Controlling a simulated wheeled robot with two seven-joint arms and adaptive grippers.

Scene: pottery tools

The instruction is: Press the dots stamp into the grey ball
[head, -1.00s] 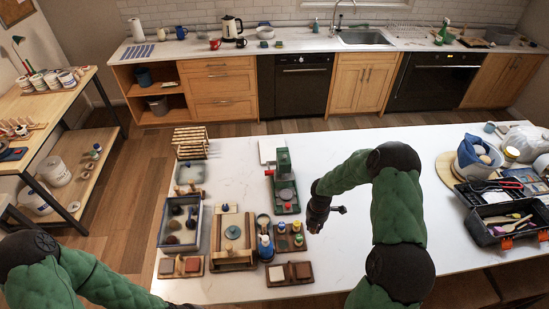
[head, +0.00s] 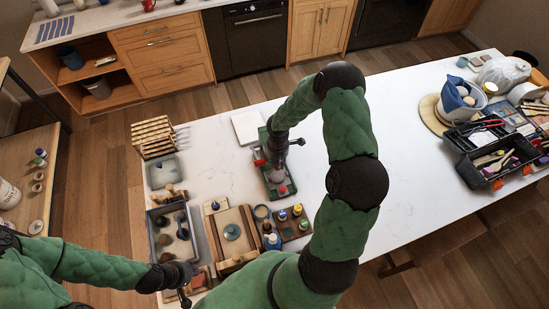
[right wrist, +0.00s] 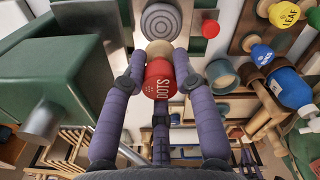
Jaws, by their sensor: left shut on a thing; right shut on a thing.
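In the right wrist view, my right gripper (right wrist: 158,82) is shut on the red dots stamp (right wrist: 158,80); its lettering reads "DOTS". The stamp's tan end lies close to a round grey ringed disc (right wrist: 161,20); I cannot tell whether they touch. In the head view, my right gripper (head: 279,150) is over the green press (head: 268,180), and the stamp is not clear there. My left gripper (head: 184,294) is low at the front left, by the clay block tray (head: 201,280); what it holds is not clear. I cannot make out the grey ball for certain.
A blue-grey tub (head: 155,240), a wooden board (head: 250,240) and a small bottle rack (head: 291,228) stand left of and in front of the press. A wooden rack (head: 154,136) stands behind. The table's middle right is clear; a toolbox (head: 490,165) is far right.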

